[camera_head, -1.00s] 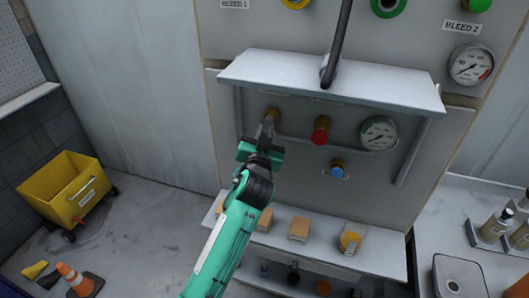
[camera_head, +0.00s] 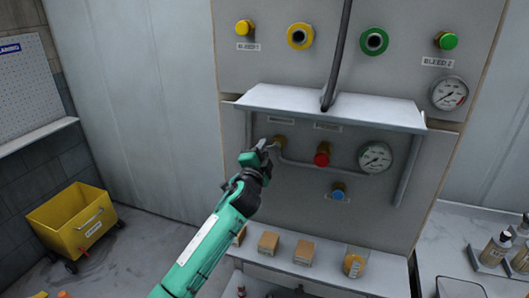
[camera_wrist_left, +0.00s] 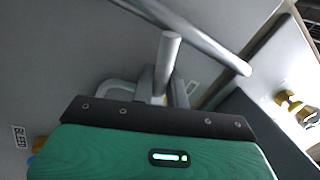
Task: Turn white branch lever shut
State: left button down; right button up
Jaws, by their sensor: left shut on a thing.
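The branch valve (camera_head: 279,142) is a brass body on the grey panel under the shelf, left of the red knob. My left gripper (camera_head: 265,147) reaches up to it from the lower left and is shut on its lever, just left of the valve body. The gripper mostly hides the lever in the head view. In the left wrist view, a pale grey-white lever (camera_wrist_left: 168,58) stands up from between my left fingers (camera_wrist_left: 162,92). The exact angle of the lever is hard to tell. My right gripper is not in view.
A red knob (camera_head: 322,156), a blue knob (camera_head: 338,191) and a gauge (camera_head: 375,157) sit right of the valve. A grey shelf (camera_head: 300,101) juts out above, with a dark hose (camera_head: 337,60) over it. Small boxes (camera_head: 268,243) stand below. A yellow cart (camera_head: 75,222) is at left.

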pick_arm(q)
jog(key=m, duration=0.2)
jog(key=r+m+h+p, duration=0.1)
jog(key=m, duration=0.1)
jog(key=shift+a+r, duration=0.1)
jog(key=shift+a, duration=0.05)
jog(key=shift+r+m+p, duration=0.1)
jog(key=shift+m+p, duration=0.25)
jog(key=shift+m, duration=0.15)
jog(key=c, duration=1.5)
grip_release()
jog(key=shift+o, duration=0.2)
